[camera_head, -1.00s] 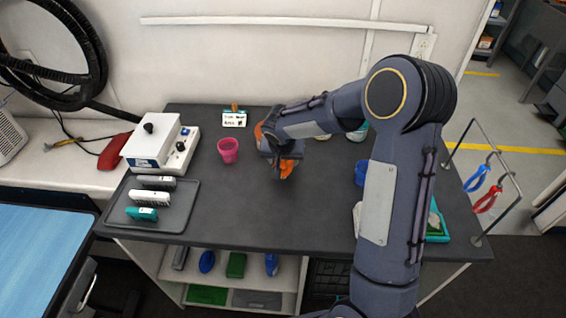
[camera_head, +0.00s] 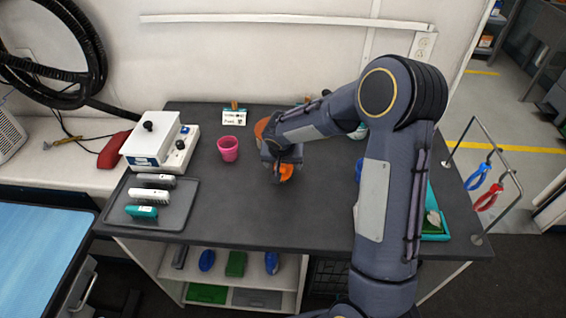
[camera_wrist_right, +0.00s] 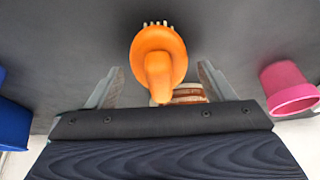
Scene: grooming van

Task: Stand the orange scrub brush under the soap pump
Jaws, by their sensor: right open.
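The orange scrub brush (camera_head: 287,173) is on the dark tabletop, mostly hidden by my right gripper (camera_head: 284,168) in the head view. In the right wrist view the brush (camera_wrist_right: 158,60) has a rounded orange body, a knob handle towards me and pale bristles at its far edge. My right gripper (camera_wrist_right: 159,74) is open, with one finger on each side of the brush, apart from it. A brown-and-white striped thing (camera_wrist_right: 190,95) shows just behind the handle. I cannot make out the soap pump; my right arm covers part of the table. My left gripper is out of view.
A pink cup (camera_head: 228,149) stands left of the brush, and a blue cup (camera_wrist_right: 14,125) on the other side. A grey tray (camera_head: 175,215) with clipper-like tools and a white box (camera_head: 152,140) are at left. The front middle of the tabletop (camera_head: 270,220) is clear.

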